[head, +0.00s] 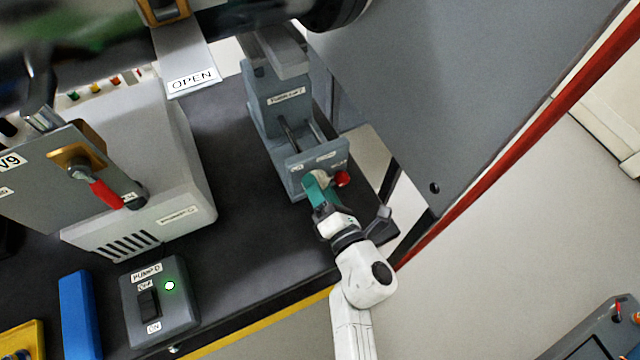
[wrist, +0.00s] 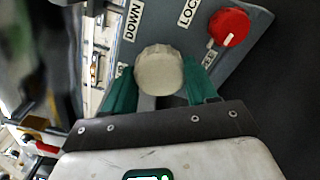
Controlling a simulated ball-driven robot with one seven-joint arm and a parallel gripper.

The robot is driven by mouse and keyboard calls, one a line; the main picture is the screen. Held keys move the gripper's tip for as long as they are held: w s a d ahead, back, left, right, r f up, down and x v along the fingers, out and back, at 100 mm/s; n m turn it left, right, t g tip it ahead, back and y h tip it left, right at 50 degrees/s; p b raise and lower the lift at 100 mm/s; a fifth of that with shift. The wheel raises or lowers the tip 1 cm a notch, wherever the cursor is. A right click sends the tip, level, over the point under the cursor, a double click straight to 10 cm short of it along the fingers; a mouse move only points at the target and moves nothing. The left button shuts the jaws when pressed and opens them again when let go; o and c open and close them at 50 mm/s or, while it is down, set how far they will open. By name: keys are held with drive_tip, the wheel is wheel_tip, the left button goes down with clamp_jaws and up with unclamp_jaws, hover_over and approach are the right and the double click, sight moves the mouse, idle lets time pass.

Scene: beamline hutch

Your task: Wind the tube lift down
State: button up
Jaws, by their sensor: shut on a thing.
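The tube lift (head: 270,118) is a blue-grey stand on the black bench, with two rods and a labelled front plate. Its round off-white knob (wrist: 159,70) sits on the front plate beside a "DOWN" label. My gripper (head: 318,182) is at the front plate; in the wrist view the green fingers (wrist: 163,88) stand on either side of the knob and are shut on it. A red lock knob (wrist: 229,27) with a white mark is to the right, near a "LOCK" label. In the head view the fingers mostly hide the off-white knob.
A pump switch box (head: 160,303) with a lit green lamp stands at the bench's front left. A valve plate with a red handle (head: 106,194) is at the left. An "OPEN" tag (head: 190,78) hangs above.

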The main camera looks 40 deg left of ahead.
drive_tip(key=m+p, duration=0.1)
drive_tip(key=m, duration=0.2)
drive_tip(key=shift+m, duration=0.4)
drive_tip(key=m+p, duration=0.2)
drive_tip(key=m, duration=0.1)
drive_tip(key=shift+d+m, duration=0.1)
drive_tip(key=shift+m, duration=0.2)
drive_tip(key=m+p, duration=0.1)
drive_tip(key=m, duration=0.2)
drive_tip(key=shift+m, duration=0.4)
drive_tip(key=shift+m+p, duration=0.95)
drive_tip(key=shift+m, duration=0.85)
drive_tip(key=shift+f, duration=0.1)
drive_tip(key=o, duration=1)
drive_tip(key=shift+o, duration=0.2)
drive_tip(key=p+v, duration=0.2)
drive_tip(key=v, duration=0.8)
drive_tip(key=shift+s+d, duration=0.15)
drive_tip(key=shift+d, duration=0.15)
